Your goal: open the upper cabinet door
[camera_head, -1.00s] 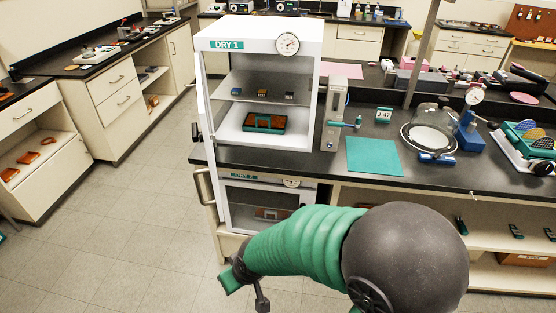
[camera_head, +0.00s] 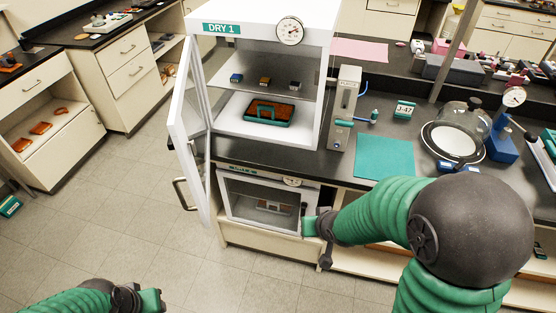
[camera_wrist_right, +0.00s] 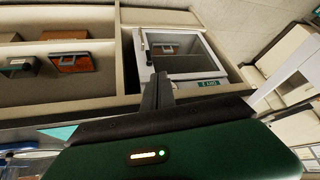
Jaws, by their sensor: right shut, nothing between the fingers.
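The upper cabinet DRY 1 (camera_head: 222,28) is white and stands on the dark bench in the head view. Its glazed, white-framed door (camera_head: 178,118) stands open, swung out to the left of the cabinet. A loop handle (camera_head: 182,194) shows beside the door's lower part. My right gripper (camera_head: 311,227) is in front of the lower cabinet's right side, apart from the upper door. In the right wrist view its fingers (camera_wrist_right: 158,92) are together and empty. My left gripper (camera_head: 152,300) is low at the bottom left, away from the cabinets; its fingers are too small to read.
The lower cabinet DRY 2 (camera_head: 270,207) sits under the bench with its glass front closed. A grey upright unit (camera_head: 343,108) and a teal mat (camera_head: 385,156) are right of DRY 1. The floor (camera_head: 110,220) left of the cabinets is clear.

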